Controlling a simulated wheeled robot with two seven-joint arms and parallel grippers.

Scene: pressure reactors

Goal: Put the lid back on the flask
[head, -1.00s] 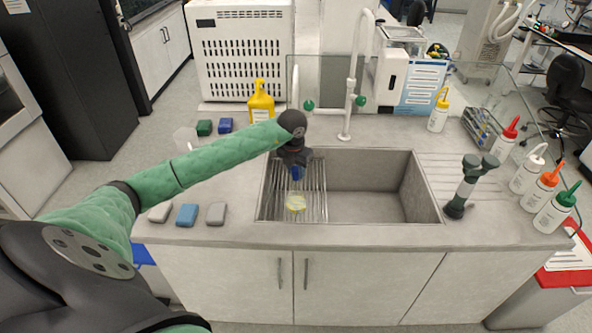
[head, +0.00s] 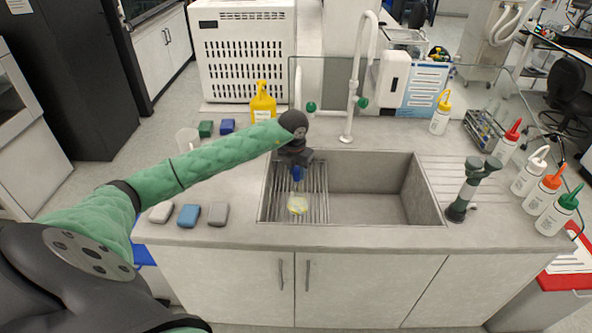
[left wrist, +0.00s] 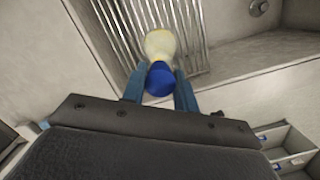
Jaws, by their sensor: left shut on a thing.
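The flask (head: 298,206) is small and pale yellow and stands on the ribbed metal rack at the left of the sink. In the left wrist view the flask (left wrist: 160,42) shows just beyond the lid. My left gripper (head: 297,166) is above the flask, pointing down and shut on the blue lid (head: 297,174). In the left wrist view the blue lid (left wrist: 160,80) sits between the two blue fingers of my left gripper (left wrist: 160,88) and overlaps the flask's near end. I cannot tell whether lid and flask touch. My right gripper is out of view.
The sink (head: 375,208) is empty on its right side. A dark green fixture (head: 466,190) stands right of it. A yellow bottle (head: 262,103) and a tap (head: 350,110) stand behind. Several sponges (head: 189,214) lie at the front left. Several wash bottles (head: 540,192) stand at right.

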